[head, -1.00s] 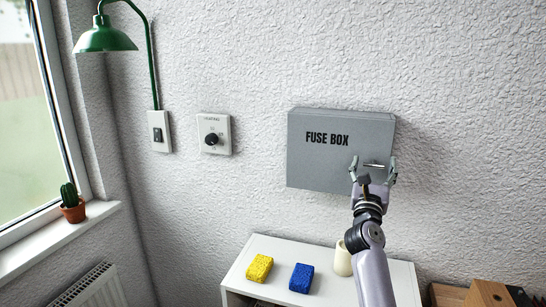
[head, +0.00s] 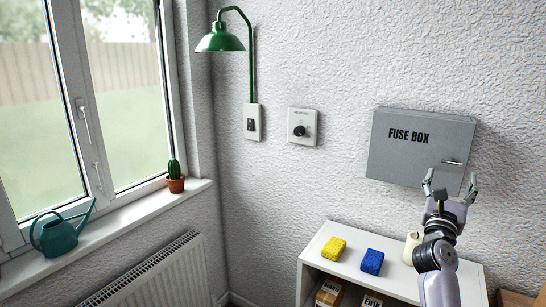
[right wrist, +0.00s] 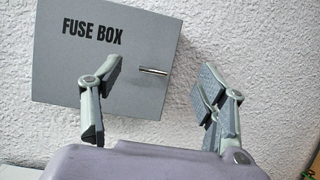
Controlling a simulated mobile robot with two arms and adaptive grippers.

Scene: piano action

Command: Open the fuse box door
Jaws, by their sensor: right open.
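The grey fuse box (head: 415,150) hangs on the white wall at the right of the head view, its door flat and closed. Its small metal handle (head: 452,162) sits near the door's right edge. In the right wrist view the fuse box (right wrist: 85,50) fills the upper left, and the handle (right wrist: 153,71) shows between the fingers in the picture. My right gripper (head: 450,182) is open and empty, just below and to the right of the handle, apart from it. It also shows in the right wrist view (right wrist: 160,90). My left gripper is out of view.
A white shelf (head: 325,233) stands below, with a yellow sponge (head: 334,248), a blue sponge (head: 372,262) and a cream vase (head: 411,247) on top. A switch (head: 253,121), a dial (head: 302,127) and a green lamp (head: 220,40) are to the left.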

